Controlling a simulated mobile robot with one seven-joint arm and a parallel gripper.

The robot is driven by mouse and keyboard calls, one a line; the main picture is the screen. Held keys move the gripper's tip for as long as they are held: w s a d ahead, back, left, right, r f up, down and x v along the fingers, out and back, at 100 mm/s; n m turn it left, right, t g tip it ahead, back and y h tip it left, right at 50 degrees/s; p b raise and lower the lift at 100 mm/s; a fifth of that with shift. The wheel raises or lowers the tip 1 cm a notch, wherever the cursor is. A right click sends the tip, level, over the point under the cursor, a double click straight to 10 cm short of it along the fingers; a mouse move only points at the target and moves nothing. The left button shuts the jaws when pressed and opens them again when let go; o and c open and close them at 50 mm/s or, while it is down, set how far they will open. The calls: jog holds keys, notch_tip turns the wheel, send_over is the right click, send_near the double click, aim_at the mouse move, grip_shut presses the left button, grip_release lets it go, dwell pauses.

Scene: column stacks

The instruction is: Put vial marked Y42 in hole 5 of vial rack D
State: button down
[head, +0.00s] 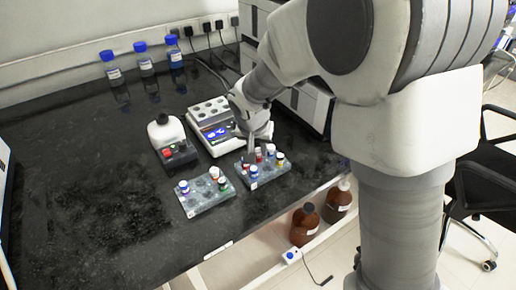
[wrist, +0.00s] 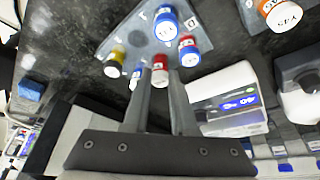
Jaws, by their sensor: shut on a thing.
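My gripper (head: 250,150) is over the right-hand vial rack (head: 266,178) in the head view. In the wrist view my gripper (wrist: 160,82) has its fingers closed at both sides of a red-capped vial (wrist: 160,68); its label cannot be read. I cannot tell whether this vial still sits in a hole. Around it in the same rack (wrist: 137,37) are blue-capped (wrist: 165,22), red-capped (wrist: 188,50) and yellow-capped (wrist: 114,64) vials. Rack letters and hole numbers cannot be read.
A second vial rack (head: 207,200) with several vials stands left of the first. Blue-capped bottles (head: 147,67) line the wall.

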jog(key=shift+f, duration=0.3)
jog(key=c, duration=0.6)
grip_release()
jog(key=shift+c, duration=0.2)
jog(key=shift+o, duration=0.2)
jog(key=shift+o, duration=1.4)
jog(key=shift+r, duration=0.1)
jog(key=shift+r+p, duration=1.6)
jog(key=shift+r, duration=1.35)
